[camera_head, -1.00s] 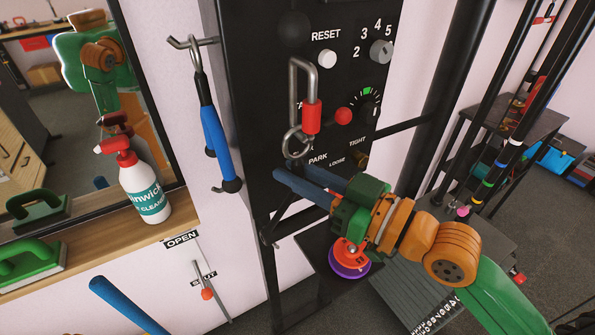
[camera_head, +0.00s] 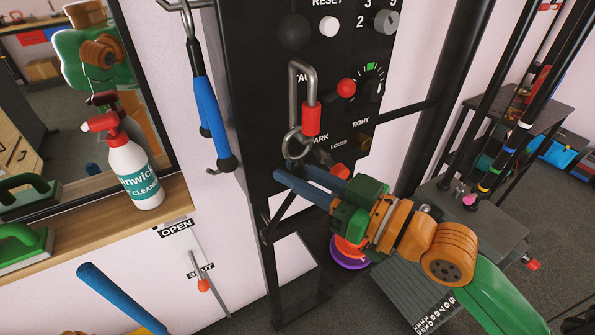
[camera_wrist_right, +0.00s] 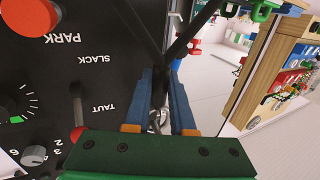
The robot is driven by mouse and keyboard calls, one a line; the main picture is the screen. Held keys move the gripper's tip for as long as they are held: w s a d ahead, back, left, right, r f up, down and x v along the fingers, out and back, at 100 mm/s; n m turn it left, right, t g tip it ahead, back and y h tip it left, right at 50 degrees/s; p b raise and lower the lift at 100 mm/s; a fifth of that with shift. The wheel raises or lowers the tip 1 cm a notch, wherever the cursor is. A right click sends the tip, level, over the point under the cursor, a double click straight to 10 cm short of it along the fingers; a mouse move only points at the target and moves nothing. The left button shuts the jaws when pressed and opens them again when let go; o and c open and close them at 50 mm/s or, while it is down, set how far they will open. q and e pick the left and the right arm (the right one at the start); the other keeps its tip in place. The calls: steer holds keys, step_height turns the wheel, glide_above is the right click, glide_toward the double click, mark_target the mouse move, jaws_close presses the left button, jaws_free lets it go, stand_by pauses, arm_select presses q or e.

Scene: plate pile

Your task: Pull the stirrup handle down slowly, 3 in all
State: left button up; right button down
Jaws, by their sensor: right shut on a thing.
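My right gripper (camera_head: 285,172) is in front of the black panel, with its blue fingers pointing left. It is shut on the stirrup handle, which is mostly hidden by the fingers. A steel link with a red sleeve (camera_head: 311,119) and a ring (camera_head: 297,146) stand just above the fingers. In the right wrist view a bit of bright metal (camera_wrist_right: 158,119) shows between the blue fingers.
The black panel (camera_head: 262,95) carries a white reset button (camera_head: 329,27), a dial (camera_head: 372,88) and knobs. Blue-gripped handles (camera_head: 209,115) hang from a wall hook. A spray bottle (camera_head: 136,172) stands on the wooden shelf (camera_head: 95,222). A purple disc (camera_head: 350,264) lies below my right gripper.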

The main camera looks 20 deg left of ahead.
steer(key=shift+f, duration=0.15)
steer(key=shift+f+b, duration=1.05)
steer(key=shift+f, duration=0.15)
steer(key=shift+f+b, duration=0.8)
steer(key=shift+r+p, duration=1.25)
steer(key=shift+r, duration=0.25)
steer(key=shift+r+p, duration=1.05)
steer(key=shift+r, duration=0.05)
